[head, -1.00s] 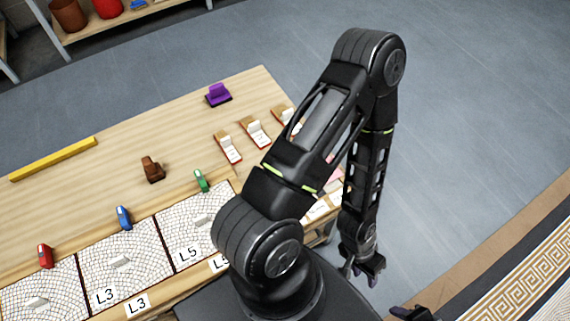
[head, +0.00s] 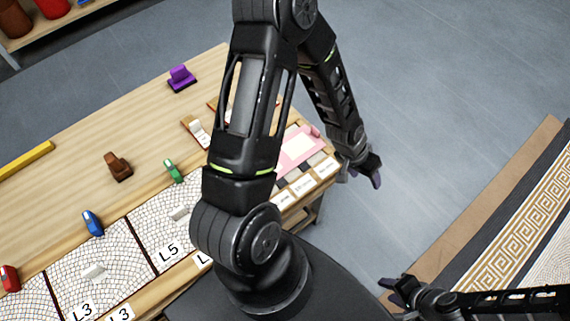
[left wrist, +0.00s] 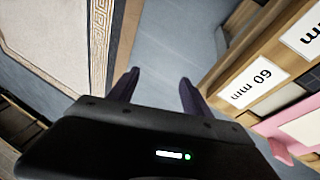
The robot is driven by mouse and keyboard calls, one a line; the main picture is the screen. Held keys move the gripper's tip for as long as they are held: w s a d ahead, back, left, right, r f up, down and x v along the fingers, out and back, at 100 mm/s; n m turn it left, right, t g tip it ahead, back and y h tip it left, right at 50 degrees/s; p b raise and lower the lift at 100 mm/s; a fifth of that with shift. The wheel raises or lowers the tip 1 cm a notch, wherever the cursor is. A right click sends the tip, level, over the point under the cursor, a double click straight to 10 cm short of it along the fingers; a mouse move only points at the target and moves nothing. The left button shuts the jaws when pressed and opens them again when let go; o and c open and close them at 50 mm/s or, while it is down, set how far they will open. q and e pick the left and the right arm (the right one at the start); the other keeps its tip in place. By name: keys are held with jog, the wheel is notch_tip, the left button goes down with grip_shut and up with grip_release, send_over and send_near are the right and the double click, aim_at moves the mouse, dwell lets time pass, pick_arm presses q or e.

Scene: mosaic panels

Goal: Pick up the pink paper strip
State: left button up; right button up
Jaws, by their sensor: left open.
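A flat pink piece (head: 298,148) with a small raised pink part (head: 314,130) lies at the right end of the wooden table; I cannot tell which is the paper strip. My arm partly covers it. Pink also shows at the right edge of the left wrist view (left wrist: 303,130). My left gripper (head: 360,179) is open and empty, just beyond the table's right edge, to the right of the pink piece. Its two fingers stand apart in the left wrist view (left wrist: 157,88). My right gripper (head: 386,296) looks open and empty, low in the head view, away from the table.
Mosaic panels (head: 100,262), a green tool (head: 173,171), a brown block (head: 118,167) and a purple holder (head: 181,78) lie further left. The grey floor (head: 450,90) right of the table is clear.

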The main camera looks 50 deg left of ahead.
aim_at(316, 129)
pick_arm(q)
jog(key=w+a+r+b, duration=0.1)
jog(key=a, duration=0.3)
jog(key=w+a+r+m+g+y+b, duration=0.1)
jog(key=a, duration=0.4)
jog(key=w+a+r+y+b, duration=0.1)
jog(key=a+r, duration=0.1)
jog(key=a, duration=0.3)
jog(key=shift+w+m, duration=0.35)
jog(key=shift+m, duration=0.05)
jog(key=a+r, duration=0.1)
jog(key=a, duration=0.1)
jog(key=s+a+r+g+b, duration=0.1)
jog(key=a, duration=0.1)
jog(key=s+a+r+g+y, duration=0.1)
jog(key=a+r, duration=0.1)
jog(key=shift+s+a+r+m+b, duration=0.1)
jog(key=shift+s+m+b, duration=0.1)
jog(key=shift+m+b, duration=0.15)
jog(key=shift+s+a+r, duration=0.15)
jog(key=shift+s+r, duration=0.05)
jog(key=shift+r, duration=0.05)
pick_arm(e)
notch_tip(316, 129, down, 8)
jog(key=shift+r, duration=0.25)
pick_arm(q)
jog(key=shift+f, duration=1.35)
pick_arm(e)
jog(key=shift+f, duration=0.2)
